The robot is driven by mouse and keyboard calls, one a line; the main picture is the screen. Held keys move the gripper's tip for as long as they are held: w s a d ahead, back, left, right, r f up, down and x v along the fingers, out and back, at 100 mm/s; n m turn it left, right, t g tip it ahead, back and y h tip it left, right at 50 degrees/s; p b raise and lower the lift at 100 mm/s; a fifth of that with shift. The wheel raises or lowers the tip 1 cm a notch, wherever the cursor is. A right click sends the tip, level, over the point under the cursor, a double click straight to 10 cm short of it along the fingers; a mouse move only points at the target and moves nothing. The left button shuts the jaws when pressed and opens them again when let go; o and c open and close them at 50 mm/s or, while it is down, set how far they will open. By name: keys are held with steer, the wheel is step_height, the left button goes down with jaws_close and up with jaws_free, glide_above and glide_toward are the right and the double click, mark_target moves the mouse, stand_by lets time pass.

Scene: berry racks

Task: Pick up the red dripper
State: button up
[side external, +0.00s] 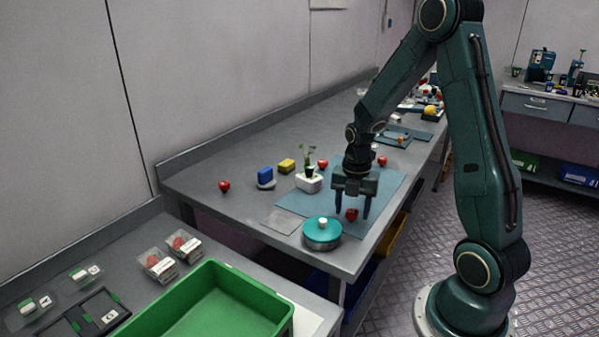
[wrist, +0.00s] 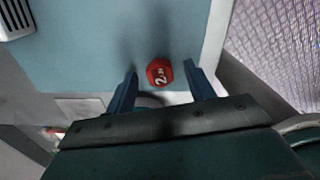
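The red dripper (side external: 351,214) is a small, faceted red piece on the blue mat (side external: 290,203), close to the table's front edge. In the wrist view the dripper (wrist: 159,72) shows a white marking that looks like a 2 and lies between the two finger ends. My gripper (side external: 352,207) points down over it with its fingers apart, one on each side. In the wrist view my gripper (wrist: 160,77) is open with nothing clamped. I cannot tell whether the fingertips are level with the dripper or above it.
A teal round lidded pot (side external: 322,234) stands close by at the front. A green crate (side external: 280,312) is at front left.

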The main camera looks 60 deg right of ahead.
mark_target(352, 211)
steer(key=c, duration=1)
steer(key=shift+r, duration=0.1)
step_height(352, 211, up, 20)
stand_by(0.7)
